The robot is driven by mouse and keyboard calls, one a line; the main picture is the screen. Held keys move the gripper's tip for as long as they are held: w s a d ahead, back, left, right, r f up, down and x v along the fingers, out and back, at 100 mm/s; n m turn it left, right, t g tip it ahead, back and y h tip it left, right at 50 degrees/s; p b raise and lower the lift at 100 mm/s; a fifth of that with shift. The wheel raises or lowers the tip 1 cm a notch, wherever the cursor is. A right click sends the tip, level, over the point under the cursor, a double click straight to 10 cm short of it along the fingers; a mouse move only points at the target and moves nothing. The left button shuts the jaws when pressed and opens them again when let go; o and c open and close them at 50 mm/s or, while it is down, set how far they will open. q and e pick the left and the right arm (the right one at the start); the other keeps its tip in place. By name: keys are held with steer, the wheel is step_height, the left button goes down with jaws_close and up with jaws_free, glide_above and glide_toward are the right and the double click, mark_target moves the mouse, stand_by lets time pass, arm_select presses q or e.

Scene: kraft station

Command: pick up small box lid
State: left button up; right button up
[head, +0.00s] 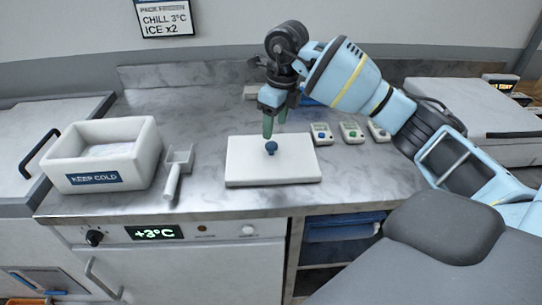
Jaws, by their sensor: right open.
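The small box lid (245,171) is a flat white rectangular slab lying level on the grey marbled counter, near its front edge. A round dark blue knob (271,148) stands up from its top. My right gripper (273,124) points down with green fingertips just above and behind the knob, as far as the view tells. It is open and holds nothing visible. The gap between its fingers is hard to see from here. My left gripper is not in view.
A white "KEEP COLD" box (112,178) with pale contents stands at the left. A white scoop (177,170) lies between it and the lid. Several small devices, one with a green face (352,132), sit right of the lid. The counter (205,200) is bare before the scoop.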

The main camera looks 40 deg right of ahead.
mark_target(272, 144)
steer(key=shift+w+f, duration=0.3)
steer(key=shift+f, duration=0.6)
steer(key=shift+w+a+f, duration=0.1)
steer(key=shift+f, duration=1.15)
steer(key=shift+w+a+f, duration=0.1)
steer(key=shift+f, duration=1.15)
steer(key=shift+c, duration=0.5)
jaws_close()
